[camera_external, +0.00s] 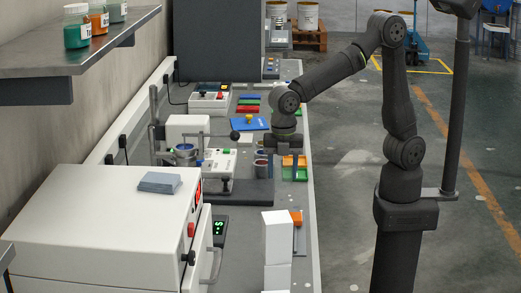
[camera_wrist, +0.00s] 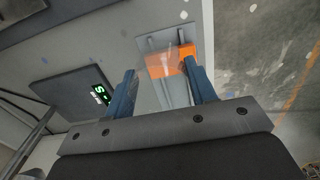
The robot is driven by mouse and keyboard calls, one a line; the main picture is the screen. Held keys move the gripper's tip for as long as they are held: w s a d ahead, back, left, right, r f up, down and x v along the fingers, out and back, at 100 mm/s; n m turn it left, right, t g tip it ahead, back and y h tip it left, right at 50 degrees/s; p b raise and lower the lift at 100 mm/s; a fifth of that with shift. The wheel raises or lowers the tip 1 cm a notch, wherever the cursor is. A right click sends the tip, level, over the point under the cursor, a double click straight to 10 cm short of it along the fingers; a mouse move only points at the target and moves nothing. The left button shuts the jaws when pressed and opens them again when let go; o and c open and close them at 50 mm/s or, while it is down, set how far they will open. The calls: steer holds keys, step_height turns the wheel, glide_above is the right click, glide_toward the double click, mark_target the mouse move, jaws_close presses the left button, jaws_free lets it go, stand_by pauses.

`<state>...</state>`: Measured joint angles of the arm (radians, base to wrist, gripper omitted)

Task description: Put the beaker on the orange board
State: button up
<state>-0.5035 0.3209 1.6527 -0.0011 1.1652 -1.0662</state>
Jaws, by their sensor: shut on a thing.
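My gripper (camera_wrist: 165,85) has its two blue fingers apart, shut on a beaker (camera_wrist: 163,76). The beaker is clear and faint, so its rim and base are hard to make out. In the external view my gripper (camera_external: 282,163) is low over the bench, by the orange board (camera_external: 289,161). The orange board lies just behind a green board (camera_external: 294,175), and a finger partly covers it. I cannot tell the height of the beaker above it.
Small cups with dark red contents (camera_external: 261,166) stand just left of my gripper. A grey plate with an orange block (camera_external: 296,217) lies nearer, beside tall white boxes (camera_external: 277,238). A scale display (camera_external: 219,227) and a large white machine (camera_external: 110,220) are at left.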

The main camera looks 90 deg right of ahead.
steer(key=d+r, duration=0.3)
steer(key=d, duration=0.3)
steer(key=a+f, duration=0.2)
steer(key=a, duration=0.1)
steer(key=a+f, duration=0.2)
steer(key=a, duration=0.2)
steer(key=s+a+f, duration=0.1)
steer(key=a+f, duration=0.1)
steer(key=a, duration=0.2)
steer(key=shift+a+f, duration=0.15)
steer(key=shift+f, duration=2.15)
steer(key=shift+f, duration=0.1)
steer(key=o, duration=0.9)
steer(key=shift+o, duration=0.3)
step_height(320, 180, up, 12)
